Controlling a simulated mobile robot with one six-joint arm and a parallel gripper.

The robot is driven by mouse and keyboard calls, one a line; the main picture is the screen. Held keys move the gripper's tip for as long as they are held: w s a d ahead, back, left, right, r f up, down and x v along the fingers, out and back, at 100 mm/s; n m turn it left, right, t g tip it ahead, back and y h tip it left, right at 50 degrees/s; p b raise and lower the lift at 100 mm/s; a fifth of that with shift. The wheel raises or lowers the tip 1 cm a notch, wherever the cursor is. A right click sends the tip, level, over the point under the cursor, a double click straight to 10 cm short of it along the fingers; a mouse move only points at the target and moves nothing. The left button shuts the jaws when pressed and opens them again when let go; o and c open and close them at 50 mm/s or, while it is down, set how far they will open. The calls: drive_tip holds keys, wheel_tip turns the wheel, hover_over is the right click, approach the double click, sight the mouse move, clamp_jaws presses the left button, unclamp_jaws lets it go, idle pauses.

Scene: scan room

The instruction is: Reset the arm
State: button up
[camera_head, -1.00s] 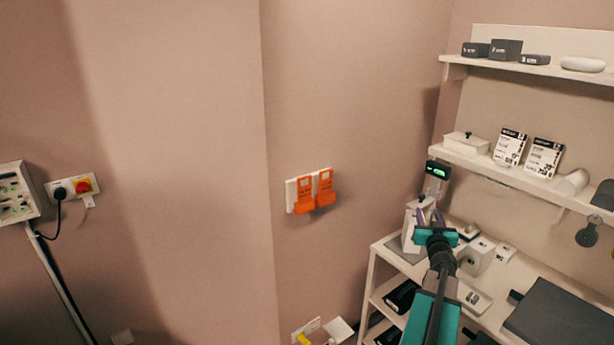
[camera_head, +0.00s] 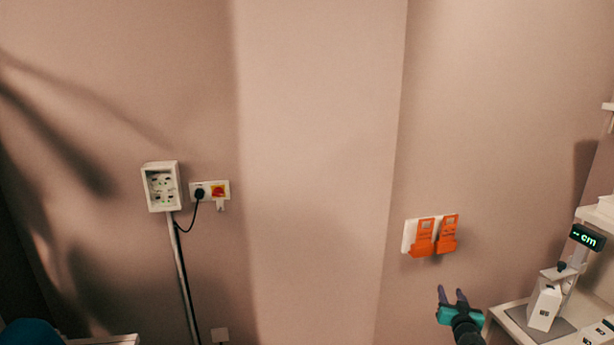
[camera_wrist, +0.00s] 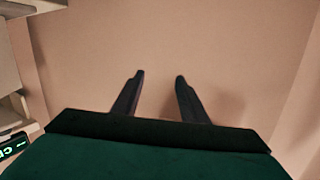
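My gripper (camera_head: 452,297) shows at the lower right in the head view, dark fingers on a teal body, in front of the bare wall below two orange tags. In the wrist view my gripper (camera_wrist: 160,78) has its two dark fingers apart with nothing between them, only plain wall beyond. Most of my arm is below the bottom edge of the head view.
The orange tags (camera_head: 433,237) hang on a white wall plate.

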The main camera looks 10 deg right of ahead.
drive_tip(key=w+a+f+g+y, duration=0.1)
drive_tip(key=w+a+f, duration=0.1)
drive_tip(key=a+f, duration=0.7)
drive_tip(key=w+a+f+g+y, duration=0.1)
drive_tip(key=w+a+f+y, duration=0.1)
drive_tip(key=a+f, duration=0.65)
drive_tip(key=s+a+f+g+y+b, duration=0.1)
drive_tip(key=s+a+f+g, duration=0.1)
drive_tip(key=s+a+f, duration=0.4)
drive_tip(key=s+a+f+g, duration=0.25)
drive_tip(key=a+f, duration=0.45)
drive_tip(key=a, duration=0.4)
drive_tip(key=s+a+f+n+g, duration=0.1)
drive_tip(key=s+a+f+g, duration=0.35)
drive_tip(key=s, duration=0.45)
drive_tip(key=s+a+f+n+g, duration=0.25)
drive_tip(key=s+a+f, duration=0.3)
drive_tip(key=s, duration=0.45)
drive_tip(key=s+a+n+g+y, duration=0.1)
drive_tip(key=s+a+g, duration=0.1)
drive_tip(key=s, duration=0.5)
drive_tip(key=s+a+r+n+g+y, duration=0.1)
drive_tip(key=s+a+g+y, duration=0.1)
drive_tip(key=s+g, duration=0.3)
drive_tip(key=s, duration=0.3)
drive_tip(key=shift+s+r+n+b, duration=0.3)
drive_tip(key=shift+n, duration=0.05)
